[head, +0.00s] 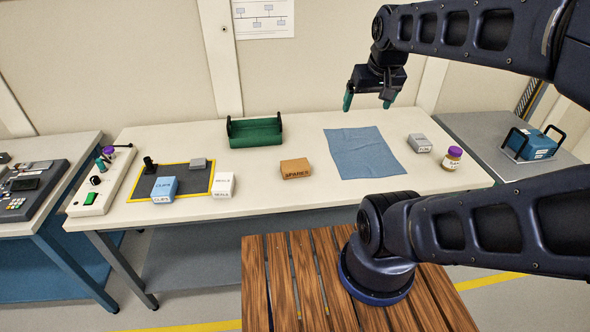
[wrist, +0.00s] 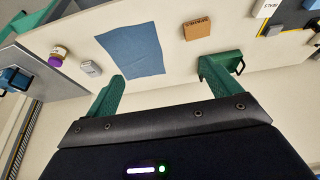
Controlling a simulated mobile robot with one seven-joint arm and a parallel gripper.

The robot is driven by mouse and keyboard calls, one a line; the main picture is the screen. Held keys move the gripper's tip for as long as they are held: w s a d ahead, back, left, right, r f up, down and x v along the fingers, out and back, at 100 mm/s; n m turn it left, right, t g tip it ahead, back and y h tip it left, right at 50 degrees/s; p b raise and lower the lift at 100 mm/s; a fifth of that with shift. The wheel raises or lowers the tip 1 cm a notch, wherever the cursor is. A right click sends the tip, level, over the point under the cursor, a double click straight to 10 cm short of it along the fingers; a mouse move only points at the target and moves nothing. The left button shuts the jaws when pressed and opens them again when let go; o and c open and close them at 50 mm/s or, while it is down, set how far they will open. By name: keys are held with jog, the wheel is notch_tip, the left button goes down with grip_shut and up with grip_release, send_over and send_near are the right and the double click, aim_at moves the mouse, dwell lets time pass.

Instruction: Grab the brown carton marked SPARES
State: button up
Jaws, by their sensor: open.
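The brown carton marked SPARES (head: 295,169) lies on the white bench near its front edge, left of the blue cloth. It also shows in the wrist view (wrist: 197,29), upper right of centre, beyond the fingers. My gripper (head: 367,102) is open and empty, raised above the back of the bench over the blue cloth, to the right of the carton and apart from it. In the wrist view its two green fingers (wrist: 158,92) are spread wide with nothing between them.
A green open tray (head: 255,133) stands behind the carton. A blue cloth (head: 363,153) lies flat to its right, with a grey box (head: 419,143) and a purple-lidded jar (head: 452,158) beyond. A white box (head: 224,185) and blue box (head: 164,188) stand left. Bench around the carton is clear.

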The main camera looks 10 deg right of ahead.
jog(key=w+a+f+n+g+h, duration=0.1)
jog(key=w+a+f+n+g, duration=0.2)
jog(key=w, duration=0.5)
jog(key=n+h, duration=0.3)
jog(key=n, duration=0.8)
send_over(294, 164)
jog(key=s+d, duration=0.3)
notch_tip(294, 164, down, 15)
jog(key=w+a+f+n, duration=0.1)
jog(key=a+f, duration=0.1)
jog(key=f, duration=0.1)
jog(key=w+a+f+n, duration=0.1)
jog(key=a+f+n, duration=0.1)
jog(key=f, duration=0.1)
jog(key=w+a+f+n+g, duration=0.1)
jog(key=a+f, duration=0.1)
jog(key=f, duration=0.2)
jog(key=shift+a, duration=0.3)
jog(key=shift+a+f+n+h, duration=0.1)
jog(key=shift+f+n+h, duration=0.25)
jog(key=shift+f, duration=0.2)
jog(key=x, duration=0.9)
jog(key=shift+s, duration=0.3)
jog(key=shift+d+f, duration=0.3)
jog(key=shift+f, duration=0.3)
jog(key=shift+f, duration=0.25)
